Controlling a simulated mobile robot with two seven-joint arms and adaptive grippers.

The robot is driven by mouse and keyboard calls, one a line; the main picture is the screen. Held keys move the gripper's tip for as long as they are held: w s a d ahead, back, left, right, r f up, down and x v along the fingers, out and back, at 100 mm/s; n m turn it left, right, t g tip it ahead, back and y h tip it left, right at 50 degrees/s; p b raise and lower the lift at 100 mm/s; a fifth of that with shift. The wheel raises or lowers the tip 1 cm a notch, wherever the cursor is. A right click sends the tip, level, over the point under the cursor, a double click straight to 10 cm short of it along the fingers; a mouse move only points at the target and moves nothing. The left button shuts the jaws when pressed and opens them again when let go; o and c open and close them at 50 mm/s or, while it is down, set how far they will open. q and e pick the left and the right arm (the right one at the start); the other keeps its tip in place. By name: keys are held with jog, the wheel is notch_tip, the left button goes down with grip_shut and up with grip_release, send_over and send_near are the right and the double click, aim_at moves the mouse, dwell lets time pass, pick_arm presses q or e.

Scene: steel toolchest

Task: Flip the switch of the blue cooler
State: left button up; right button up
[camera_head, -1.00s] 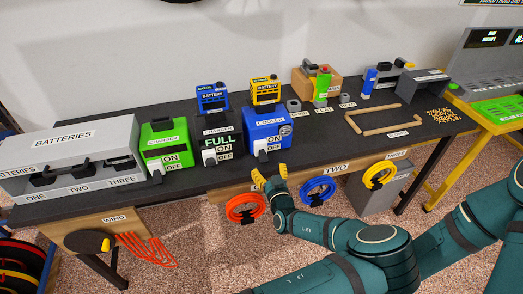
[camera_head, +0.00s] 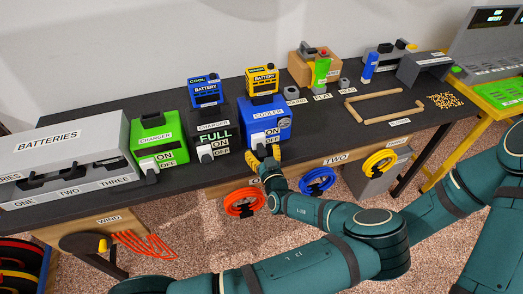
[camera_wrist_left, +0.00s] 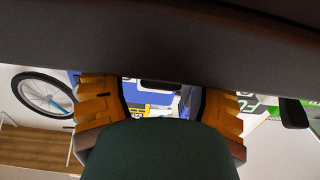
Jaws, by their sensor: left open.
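My left gripper (camera_head: 265,157) is open, with yellow-orange fingers just in front of the switch and partly covering that area. The fingers stand apart on both sides in the left wrist view (camera_wrist_left: 160,104). Contact cannot be told. My right gripper is not in view.
The black charger (camera_head: 210,128) with a blue battery and the green charger (camera_head: 155,138) stand left of the cooler. Orange (camera_head: 244,203) and blue (camera_head: 318,181) cable coils hang on the table front. Bare black tabletop lies right of the cooler.

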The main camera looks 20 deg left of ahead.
pick_arm(q)
grip_shut()
